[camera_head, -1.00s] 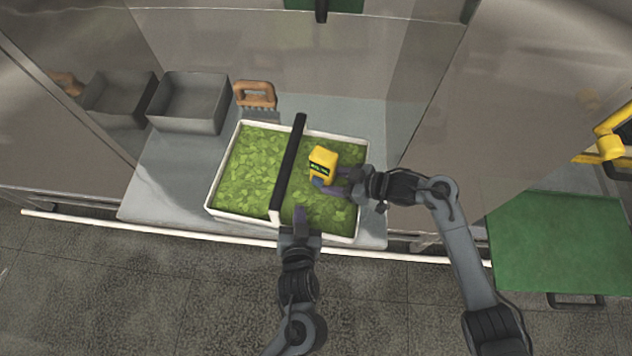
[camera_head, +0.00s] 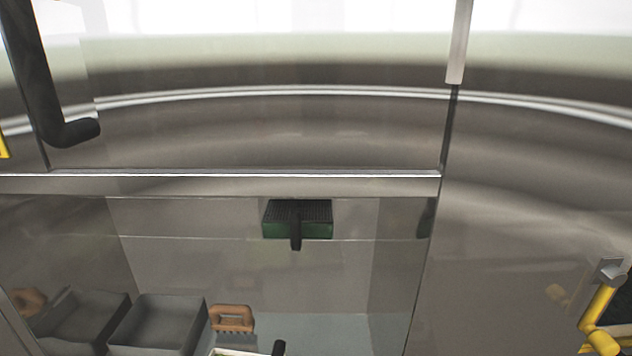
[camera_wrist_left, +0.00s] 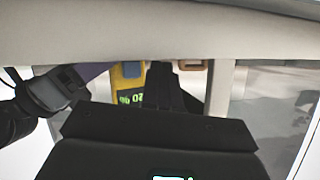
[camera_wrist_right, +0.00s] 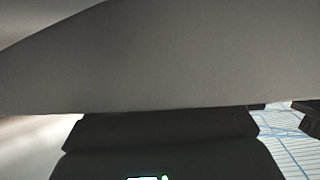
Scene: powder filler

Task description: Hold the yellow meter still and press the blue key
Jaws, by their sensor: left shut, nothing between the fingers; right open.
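In the left wrist view, the yellow meter (camera_wrist_left: 117,78) shows upside down, with lit green digits and a blue key (camera_wrist_left: 131,70). My left gripper (camera_wrist_left: 162,72) is shut and empty, its dark fingers just right of the meter in that view; I cannot tell if they touch it. My right gripper (camera_wrist_left: 98,72) comes in from the left with purple fingers beside the meter. It is open, and its fingertips are partly hidden. The right wrist view is mostly blocked by a grey surface. The head view shows neither the meter nor either gripper.
Yellow handles (camera_head: 598,318) are at the right.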

